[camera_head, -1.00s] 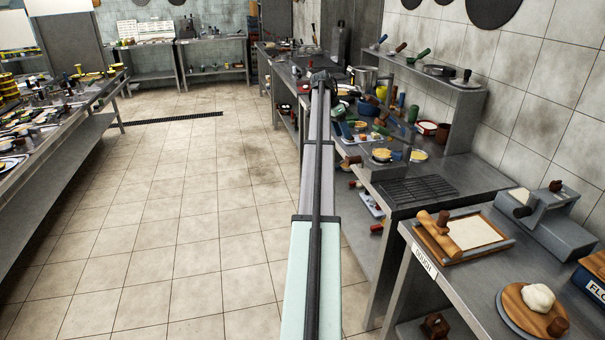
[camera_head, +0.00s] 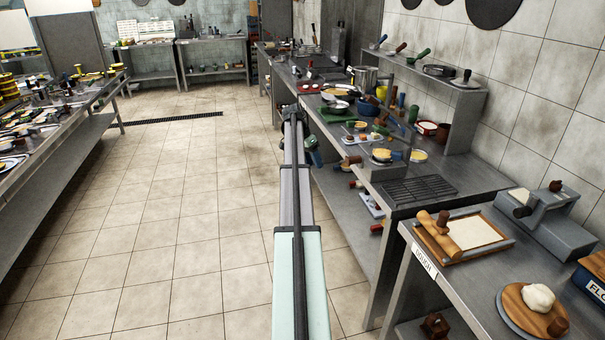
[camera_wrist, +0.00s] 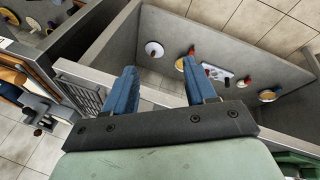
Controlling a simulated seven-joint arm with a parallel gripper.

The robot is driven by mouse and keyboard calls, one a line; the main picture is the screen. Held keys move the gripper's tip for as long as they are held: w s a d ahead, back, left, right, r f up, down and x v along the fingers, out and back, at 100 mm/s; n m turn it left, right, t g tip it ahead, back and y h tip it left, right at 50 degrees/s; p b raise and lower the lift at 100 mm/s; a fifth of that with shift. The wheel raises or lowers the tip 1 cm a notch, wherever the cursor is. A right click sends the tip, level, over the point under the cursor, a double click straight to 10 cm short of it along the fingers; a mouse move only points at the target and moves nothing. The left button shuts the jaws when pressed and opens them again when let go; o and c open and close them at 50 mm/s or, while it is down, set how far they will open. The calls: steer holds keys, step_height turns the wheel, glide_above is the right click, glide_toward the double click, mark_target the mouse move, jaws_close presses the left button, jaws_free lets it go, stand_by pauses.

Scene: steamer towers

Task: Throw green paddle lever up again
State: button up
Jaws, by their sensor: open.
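My gripper (camera_wrist: 160,84) shows in the wrist view as two blue fingers spread wide apart, with nothing between them. Beyond them are the grey side of a counter and a lower shelf. In the head view my gripper (camera_head: 314,157) hangs small beside the front edge of the right-hand counter, apart from the floor. I cannot pick out the green paddle lever for certain. A green part (camera_wrist: 296,159) shows at the lower right corner of the wrist view, cut off by the frame; I cannot tell what it is.
The right-hand counter carries a black grate (camera_head: 418,189), a pan (camera_head: 338,91), a steel pot (camera_head: 366,77) and small handled items. A dough board (camera_head: 462,235) stands nearer. The lower shelf holds a white tray (camera_wrist: 214,72). The tiled floor (camera_head: 170,210) at left is clear.

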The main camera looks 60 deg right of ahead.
steer(key=w+a+f+n, duration=0.1)
steer(key=w+a+f, duration=0.1)
steer(key=a+f, duration=0.1)
steer(key=shift+w+a+f, duration=0.3)
steer(key=shift+f, duration=0.35)
steer(key=shift+c, duration=0.3)
